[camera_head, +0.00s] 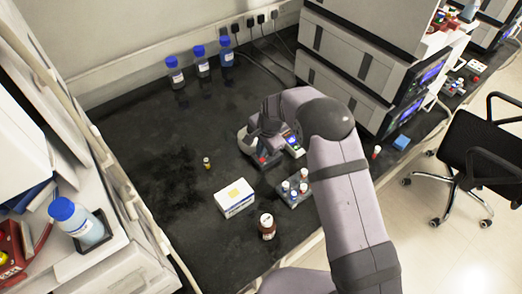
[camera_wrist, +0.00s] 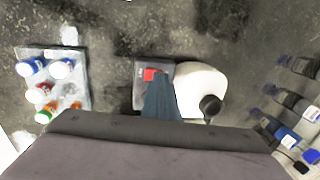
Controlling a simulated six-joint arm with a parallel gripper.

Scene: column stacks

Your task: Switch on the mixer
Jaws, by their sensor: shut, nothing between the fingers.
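The mixer (camera_wrist: 198,85) shows in the wrist view as a grey base with a white round part and a black knob. A red switch (camera_wrist: 150,74) sits on the grey base. My gripper (camera_wrist: 160,82) is shut and empty, its blue-grey fingertips over the base just beside the red switch. I cannot tell whether they touch it. In the head view the mixer (camera_head: 245,137) stands on the black bench, largely hidden by my arm and gripper (camera_head: 264,150).
A rack of several vials (camera_head: 290,201) stands near the mixer, with a white box (camera_head: 234,198) and a brown bottle (camera_head: 267,227) nearby. A small vial (camera_head: 207,163) stands to the left. Blue-capped bottles (camera_head: 201,64) line the back. Stacked instruments (camera_head: 350,75) rise at right.

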